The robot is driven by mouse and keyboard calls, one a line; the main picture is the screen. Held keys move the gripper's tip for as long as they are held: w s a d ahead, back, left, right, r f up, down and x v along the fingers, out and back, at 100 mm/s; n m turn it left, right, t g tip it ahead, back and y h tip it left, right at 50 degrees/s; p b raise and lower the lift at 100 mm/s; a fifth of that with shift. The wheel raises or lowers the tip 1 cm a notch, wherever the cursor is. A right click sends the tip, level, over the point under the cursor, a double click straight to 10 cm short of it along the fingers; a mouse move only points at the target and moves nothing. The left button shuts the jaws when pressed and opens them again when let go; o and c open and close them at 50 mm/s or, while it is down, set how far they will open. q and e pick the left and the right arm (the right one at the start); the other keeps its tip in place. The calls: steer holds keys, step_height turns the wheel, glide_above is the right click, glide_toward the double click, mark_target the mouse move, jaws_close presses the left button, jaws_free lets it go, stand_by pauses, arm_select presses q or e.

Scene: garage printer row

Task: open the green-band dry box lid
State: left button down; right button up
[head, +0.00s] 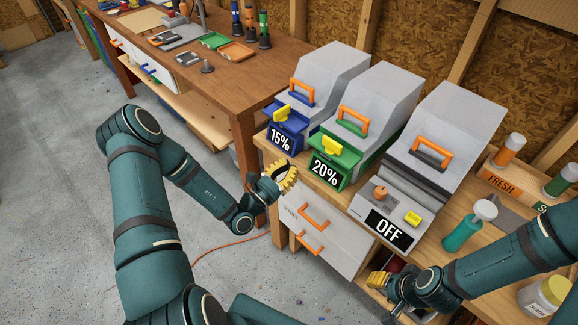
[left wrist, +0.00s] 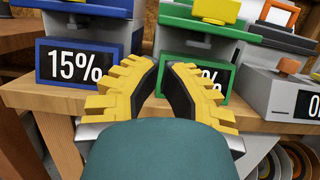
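The green-band dry box (head: 378,95) stands in the middle of a row of three grey machines, with an orange handle (head: 352,121), a yellow tab (head: 333,146) and a "20%" sign (head: 326,173). Its lid looks down. In the left wrist view its green front (left wrist: 200,44) is straight ahead, with the sign partly hidden by a finger. My left gripper (head: 284,177) is in front of and below the boxes, apart from them; its fingers (left wrist: 161,66) have an empty gap. My right gripper (head: 379,280) is low at the right by the bench front; its finger gap is unclear.
The blue-band box (head: 332,75) with "15%" stands close on the left, the grey machine marked "OFF" (head: 455,120) on the right. White drawers (head: 325,235) with orange handles sit below. A green bottle (head: 463,232) stands at right. The floor (head: 60,180) at left is clear.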

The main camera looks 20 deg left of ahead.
arm_select(q)
steer(key=x, duration=0.7)
steer(key=shift+w+d, duration=0.1)
steer(key=shift+w, duration=0.15)
steer(key=shift+r, duration=0.1)
